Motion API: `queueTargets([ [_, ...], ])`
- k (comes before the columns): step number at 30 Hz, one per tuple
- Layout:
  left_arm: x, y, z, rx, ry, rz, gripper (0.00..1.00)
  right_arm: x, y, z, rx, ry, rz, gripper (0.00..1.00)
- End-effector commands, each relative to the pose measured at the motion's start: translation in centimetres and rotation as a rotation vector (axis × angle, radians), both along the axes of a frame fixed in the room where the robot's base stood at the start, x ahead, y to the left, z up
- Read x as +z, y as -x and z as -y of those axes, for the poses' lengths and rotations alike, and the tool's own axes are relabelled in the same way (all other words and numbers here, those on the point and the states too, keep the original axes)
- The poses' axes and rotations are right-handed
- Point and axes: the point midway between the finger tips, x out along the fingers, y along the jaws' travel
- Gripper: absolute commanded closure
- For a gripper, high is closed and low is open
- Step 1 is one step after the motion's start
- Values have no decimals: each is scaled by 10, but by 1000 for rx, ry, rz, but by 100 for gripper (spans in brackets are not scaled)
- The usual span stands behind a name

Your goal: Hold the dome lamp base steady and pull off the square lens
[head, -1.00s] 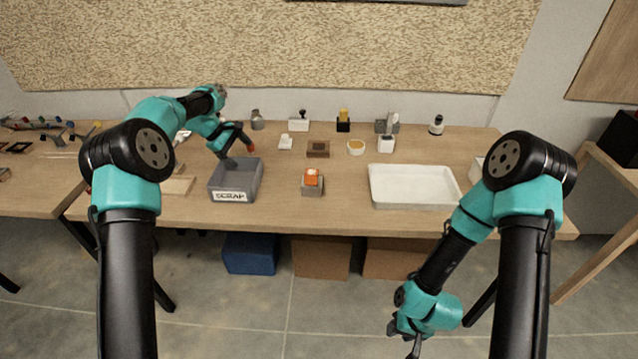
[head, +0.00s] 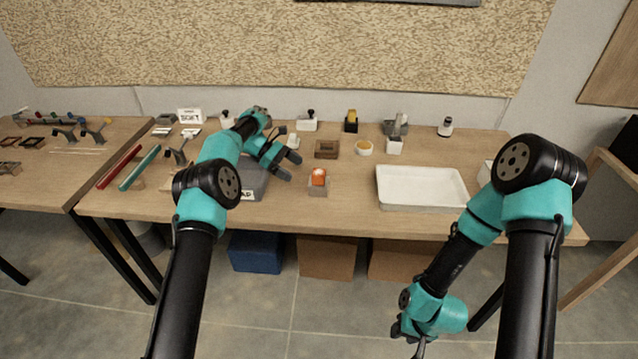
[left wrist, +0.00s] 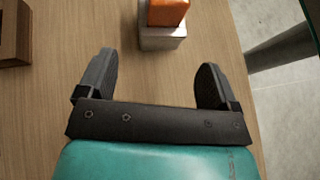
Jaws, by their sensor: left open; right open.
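The lamp is a small grey square base (head: 318,192) with an orange square lens (head: 319,177) on top, standing near the table's front edge. In the left wrist view the orange lens (left wrist: 167,11) and the silver-grey base (left wrist: 160,38) show at the top, just beyond my fingertips. My left gripper (head: 290,166) is open and empty, just left of the lamp and apart from it; its two spread fingers show in the left wrist view (left wrist: 155,62). My right gripper (head: 413,343) hangs low in front of the table, open and empty, far from the lamp.
A grey scrap bin (head: 254,182) stands left of the lamp, partly hidden by my left arm. A white tray (head: 422,205) lies to the right. Behind are a brown wooden block (head: 326,150) and a white bowl (head: 364,149). The table between lamp and tray is clear.

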Motion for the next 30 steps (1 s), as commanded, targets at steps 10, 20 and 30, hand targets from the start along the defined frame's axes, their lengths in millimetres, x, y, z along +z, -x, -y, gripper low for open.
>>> queueTargets([
  [10, -2, 1, 3, 0, -2, 1, 15, 0, 0, 0, 0, 0, 0, 57],
  [20, -15, 9, 26, -2, -1, -1, 15, 0, 0, 0, 0, 0, 0, 57],
  [30, -34, 19, 60, -1, -2, 1, 15, 0, 0, 0, 0, 0, 0, 57],
])
